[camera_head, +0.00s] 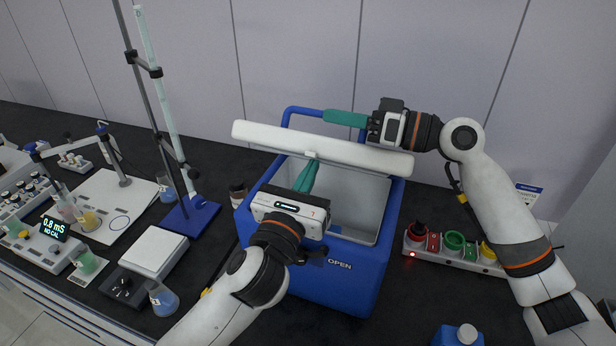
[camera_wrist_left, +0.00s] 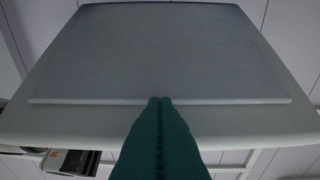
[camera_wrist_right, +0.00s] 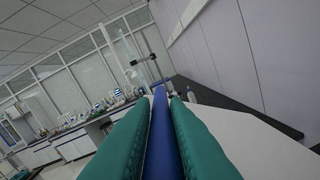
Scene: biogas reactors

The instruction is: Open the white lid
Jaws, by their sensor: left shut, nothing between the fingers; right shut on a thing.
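The white lid (camera_head: 320,146) of the blue cooler box (camera_head: 330,280) is raised and tilted up, seen nearly edge-on above the open box in the head view. Its underside (camera_wrist_left: 160,55) fills the left wrist view. My left gripper (camera_head: 309,170) is shut and empty, with its green fingertips up against or very close to the lid's underside edge; contact is hard to tell. My right gripper (camera_head: 330,117) is shut on the blue handle (camera_head: 296,111) behind the lid. The handle also runs between the green fingers in the right wrist view (camera_wrist_right: 161,130). The box's pale interior (camera_head: 350,195) shows.
A burette stand with a blue base (camera_head: 190,218) is left of the box, near a white-topped scale (camera_head: 153,255) and beakers.

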